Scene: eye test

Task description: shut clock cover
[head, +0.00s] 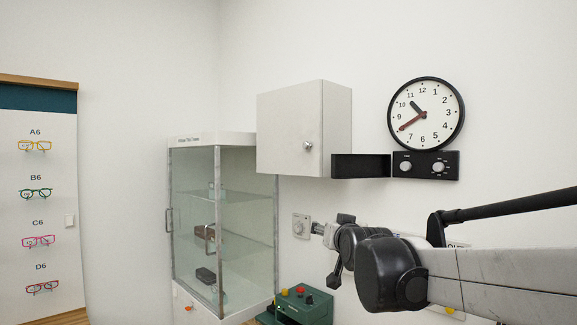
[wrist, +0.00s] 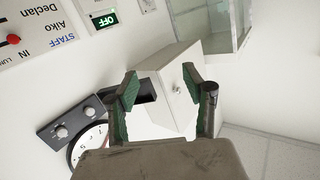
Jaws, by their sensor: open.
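The round wall clock (head: 424,125) has a white face, a black rim and red and black hands. Below it is a black panel (head: 425,165) with two light knobs. The black cover (head: 360,166) stands swung open at the panel's left side, leaving the knobs bare. My gripper (head: 336,245) is below the cover in the head view, apart from it. In the wrist view my gripper (wrist: 162,82) is open and empty. There the cover (wrist: 146,91) shows beyond the fingers, partly hidden by the left one, with the panel (wrist: 72,121) and clock (wrist: 90,143) left of them.
A white wall cabinet (head: 295,130) with a round knob is just left of the cover. A glass display case (head: 220,220) stands further left. A green box (head: 300,305) is below. A switch plate (head: 301,225) is on the wall left of my gripper.

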